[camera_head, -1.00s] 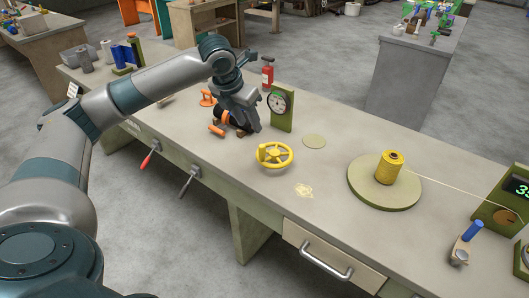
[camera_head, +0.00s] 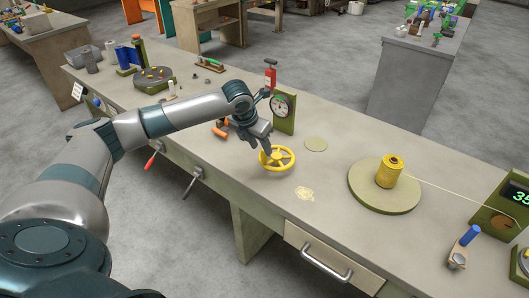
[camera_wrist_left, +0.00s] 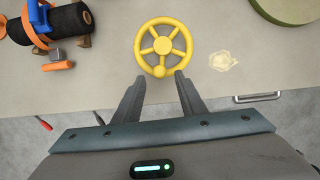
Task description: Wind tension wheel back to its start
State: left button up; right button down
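The yellow tension wheel (camera_head: 277,158) lies flat on the workbench, in front of a green-framed dial gauge (camera_head: 283,108). In the left wrist view the wheel (camera_wrist_left: 163,47) shows whole, with several spokes and a round knob (camera_wrist_left: 159,71) on its near rim. My left gripper (camera_head: 261,147) is at the wheel's left side in the head view. In the left wrist view its fingers (camera_wrist_left: 160,90) are spread apart and empty, with the near rim just beyond the gap between the tips. I cannot tell whether they touch it. My right gripper is not in view.
A yellow thread cone (camera_head: 389,170) stands on a round green turntable (camera_head: 408,203) to the right, its thread running right to a digital display. A black spool (camera_wrist_left: 70,22) with orange parts lies left of the wheel. Red and black levers (camera_head: 191,183) stick out from the bench front.

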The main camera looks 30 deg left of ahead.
aim_at(264, 155)
pick_arm(q)
jog(key=p+x, duration=0.1)
jog(key=x, duration=0.5)
jog(key=shift+f, duration=0.25)
grip_shut()
